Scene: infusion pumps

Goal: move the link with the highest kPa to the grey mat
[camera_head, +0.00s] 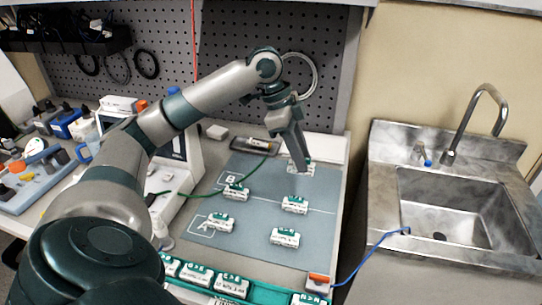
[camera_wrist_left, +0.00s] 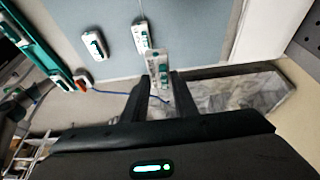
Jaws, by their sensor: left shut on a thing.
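The grey mat (camera_head: 255,222) lies on the bench, with outlined areas marked A and B. My left gripper (camera_head: 300,165) is over the mat's far right part, shut on a white and green link (camera_wrist_left: 158,72) held between its fingers. Other white and green links rest on the mat: one near B (camera_head: 236,192), one near A (camera_head: 220,222), and two to the right, one farther (camera_head: 294,204) and one nearer (camera_head: 285,237). The kPa labels are too small to read. I cannot tell whether the held link touches the mat. My right gripper is not in view.
A green rail (camera_head: 262,291) with several links runs along the front edge. An orange-ended piece (camera_head: 318,284) on a blue cable is at its right end. A green cable crosses the mat's left side. A sink (camera_head: 450,210) stands right, beyond the bench's side panel.

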